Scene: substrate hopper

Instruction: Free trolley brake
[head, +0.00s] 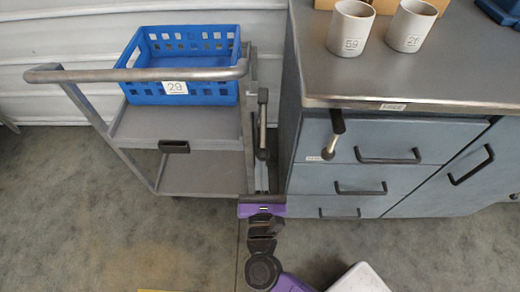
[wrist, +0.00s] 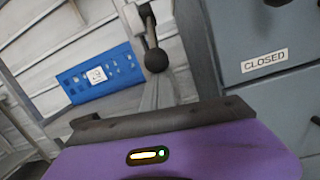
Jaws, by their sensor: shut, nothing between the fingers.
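The grey metal trolley (head: 180,172) stands left of the cabinet, with a push bar (head: 150,74) across its front. A lever (head: 262,130) hangs straight down at the trolley's right side. It has a silver rod and a black ball knob, and it also shows in the wrist view (wrist: 155,58). No marking on it can be read. My purple gripper (head: 262,197) is low in front of the gap between trolley and cabinet, below the knob and apart from it in the picture. The gripper (wrist: 150,122) is shut and empty. Its fingertips are hard to make out.
A blue crate (head: 195,90) marked 29 sits on the trolley's top shelf. The grey-blue cabinet (head: 350,180) has several handles and a second, tilted lever (head: 331,140). A "CLOSED" label (wrist: 264,61) is on it. Two cups (head: 350,28) stand on top. Floor at left is clear.

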